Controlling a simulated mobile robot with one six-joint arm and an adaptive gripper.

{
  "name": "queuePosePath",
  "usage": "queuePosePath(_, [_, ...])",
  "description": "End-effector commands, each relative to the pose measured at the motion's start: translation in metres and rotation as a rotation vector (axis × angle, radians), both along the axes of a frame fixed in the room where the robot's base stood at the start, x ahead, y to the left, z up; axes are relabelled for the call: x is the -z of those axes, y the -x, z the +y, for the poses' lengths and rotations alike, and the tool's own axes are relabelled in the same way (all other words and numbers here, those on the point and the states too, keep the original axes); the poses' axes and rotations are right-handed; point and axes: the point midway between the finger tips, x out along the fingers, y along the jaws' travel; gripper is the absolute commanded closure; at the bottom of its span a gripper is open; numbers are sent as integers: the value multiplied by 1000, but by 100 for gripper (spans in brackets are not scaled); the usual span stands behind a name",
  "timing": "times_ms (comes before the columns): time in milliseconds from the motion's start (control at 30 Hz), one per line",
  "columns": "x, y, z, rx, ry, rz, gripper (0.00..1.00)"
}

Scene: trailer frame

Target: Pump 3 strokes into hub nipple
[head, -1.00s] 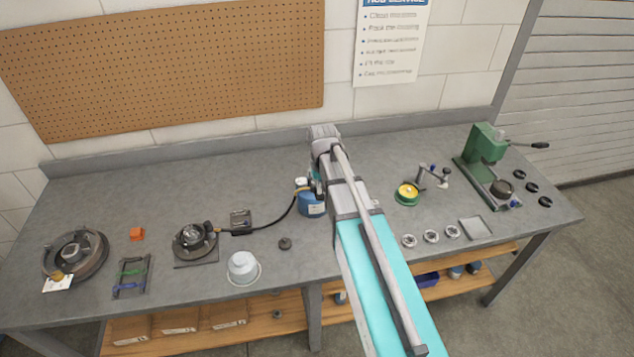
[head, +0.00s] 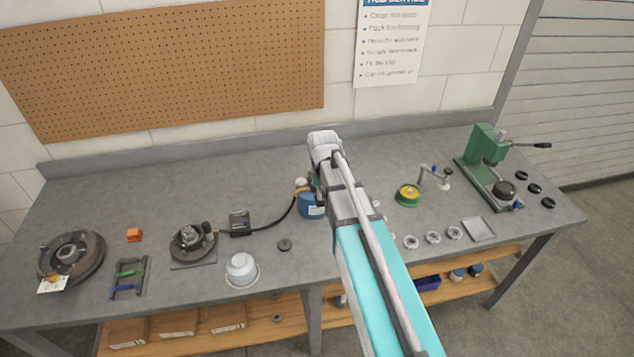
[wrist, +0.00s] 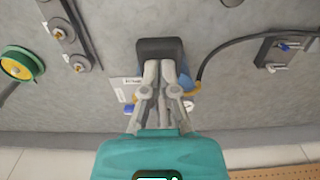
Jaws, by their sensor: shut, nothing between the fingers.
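The grease pump is a blue canister (head: 312,205) with a pale top at the middle of the bench, partly hidden by my arm. Its black hose (head: 268,225) runs left to the hub (head: 192,240), which sits on a dark plate. I cannot tell whether the hose end is seated on the nipple. In the wrist view my gripper (wrist: 165,66) is shut and empty, its fingertips over a dark block (wrist: 160,47), probably the pump's handle. Whether they touch is unclear. Blue parts of the pump (wrist: 131,88) show behind the fingers. In the head view my arm hides the gripper.
A brake drum (head: 72,258) lies far left, a white tub (head: 241,270) near the front edge. A dark box (head: 240,222) stands by the hose. A green-and-yellow tin (head: 408,195), several rings, a tray (head: 478,229) and a green press (head: 488,145) are to the right.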

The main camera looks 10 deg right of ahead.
Motion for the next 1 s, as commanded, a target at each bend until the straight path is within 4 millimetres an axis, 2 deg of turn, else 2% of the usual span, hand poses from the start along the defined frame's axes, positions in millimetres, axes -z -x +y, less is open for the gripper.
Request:
queuePosePath(600, [23,1,0,0,0,0,100])
queuePosePath(1000, [24,1,0,0,0,0,100])
